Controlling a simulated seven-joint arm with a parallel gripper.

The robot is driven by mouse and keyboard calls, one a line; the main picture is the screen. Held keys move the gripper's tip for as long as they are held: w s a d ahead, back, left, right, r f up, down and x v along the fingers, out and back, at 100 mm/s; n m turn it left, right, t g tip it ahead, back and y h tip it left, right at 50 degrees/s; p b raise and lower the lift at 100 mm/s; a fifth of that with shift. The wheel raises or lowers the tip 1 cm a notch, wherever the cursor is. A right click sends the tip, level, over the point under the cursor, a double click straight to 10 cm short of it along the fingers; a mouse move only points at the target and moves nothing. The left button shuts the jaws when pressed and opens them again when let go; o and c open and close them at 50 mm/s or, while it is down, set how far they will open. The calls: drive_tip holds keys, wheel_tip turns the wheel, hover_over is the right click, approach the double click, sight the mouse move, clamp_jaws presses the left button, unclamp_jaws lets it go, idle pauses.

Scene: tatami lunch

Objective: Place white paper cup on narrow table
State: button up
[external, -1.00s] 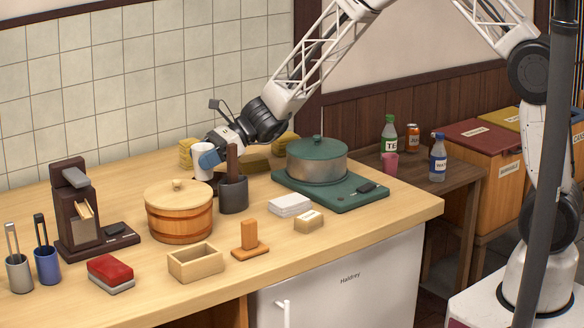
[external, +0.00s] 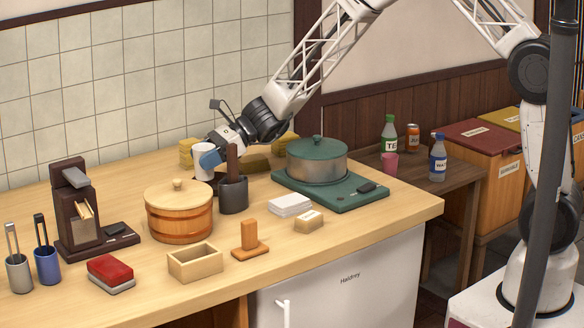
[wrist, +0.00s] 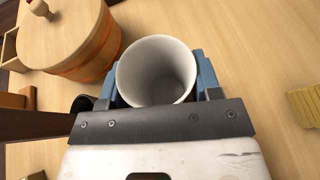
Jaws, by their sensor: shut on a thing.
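The white paper cup (external: 203,163) is at the back of the wooden counter, upright, behind the dark mortar. In the wrist view I look down into its empty mouth (wrist: 157,72). My gripper (external: 211,160) is shut on the cup, with a blue finger on each side of it. I cannot tell whether the cup's base touches the counter. The narrow table (external: 455,186) is the dark brown one at the right, beyond the counter's end.
A mortar with pestle (external: 233,192) stands close in front of my gripper. A lidded wooden tub (external: 179,215) is left of it, and yellow sponge-like blocks (external: 186,151) lie behind. A pot (external: 316,162) on a green stove (external: 340,198) stands between the cup and the narrow table.

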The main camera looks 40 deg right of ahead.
drive_tip(key=shift+r, duration=0.6)
wheel_tip(320, 180, up, 4)
drive_tip(key=shift+f, duration=0.1)
drive_tip(key=w+d+m+t+h, duration=0.1)
drive_tip(key=w+d+m+t, duration=0.15)
drive_tip(key=d, duration=1.65)
drive_tip(key=w+d+m+t+h, duration=0.2)
drive_tip(key=d+m+t, duration=0.1)
drive_tip(key=d, duration=1.7)
drive_tip(key=s+d+m+t+h, duration=0.15)
drive_tip(key=s+d, duration=0.35)
drive_tip(key=d, duration=0.6)
drive_tip(key=s+d+m+t+h, duration=0.15)
drive_tip(key=s+d, duration=0.35)
drive_tip(key=d, duration=0.7)
drive_tip(key=s+d+m+t+h, duration=0.1)
drive_tip(key=s+d+m+h, duration=0.15)
drive_tip(key=s+d, duration=0.6)
drive_tip(key=w+d+f, duration=0.1)
drive_tip(key=f, duration=1.2)
drive_tip(key=w+d+f, duration=0.1)
drive_tip(key=w+f, duration=0.1)
drive_tip(key=f, duration=1)
drive_tip(key=shift+d+f, duration=0.3)
drive_tip(key=shift+f, duration=0.05)
drive_tip(key=shift+t+y, duration=0.25)
